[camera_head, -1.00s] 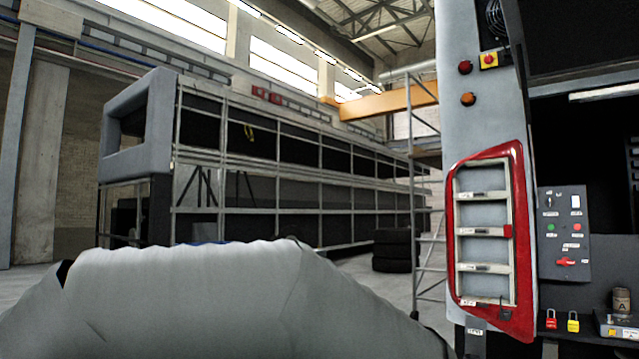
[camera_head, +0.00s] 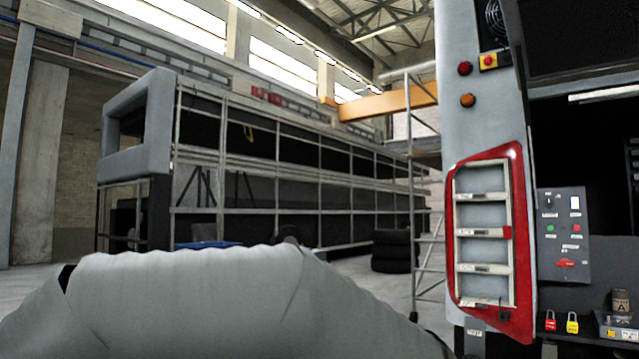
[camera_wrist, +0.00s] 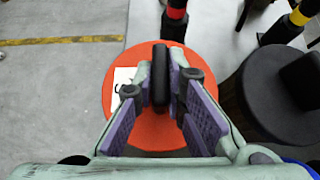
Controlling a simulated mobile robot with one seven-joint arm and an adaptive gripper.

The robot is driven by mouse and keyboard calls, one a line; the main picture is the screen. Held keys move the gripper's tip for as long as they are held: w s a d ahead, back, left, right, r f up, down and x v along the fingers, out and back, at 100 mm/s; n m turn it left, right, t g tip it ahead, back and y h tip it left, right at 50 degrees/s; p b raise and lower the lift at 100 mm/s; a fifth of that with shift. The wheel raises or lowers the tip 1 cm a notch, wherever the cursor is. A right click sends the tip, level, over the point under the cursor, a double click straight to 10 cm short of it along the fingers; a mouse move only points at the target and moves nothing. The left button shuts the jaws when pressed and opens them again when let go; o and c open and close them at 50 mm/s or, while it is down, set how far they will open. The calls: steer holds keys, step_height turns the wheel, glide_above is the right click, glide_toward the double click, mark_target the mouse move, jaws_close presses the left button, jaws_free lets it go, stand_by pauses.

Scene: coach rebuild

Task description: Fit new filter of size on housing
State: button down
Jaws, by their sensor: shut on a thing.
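In the wrist view, an orange-red round thing (camera_wrist: 196,58) lies below my gripper (camera_wrist: 159,84), seen from above. A white label (camera_wrist: 123,78) with a partly hidden dark letter, perhaps a C, is on its top. A black upright grip (camera_wrist: 160,62) stands at its middle, and my gripper's two purple-padded fingers are shut on it. I cannot tell whether the orange-red thing rests on the floor or hangs above it. In the head view, a small brown canister marked A (camera_head: 620,300) stands at the far right. I cannot make out a filter housing for certain.
A dark round thing with a black grip (camera_wrist: 262,100) stands close on the right in the wrist view. Black posts with red (camera_wrist: 174,20) and yellow (camera_wrist: 297,18) bands stand beyond. Grey floor (camera_wrist: 50,90) is clear on the left. A control panel (camera_head: 563,234) is at right.

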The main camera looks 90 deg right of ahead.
steer(key=shift+r+p, duration=1.75)
steer(key=shift+r, duration=1.1)
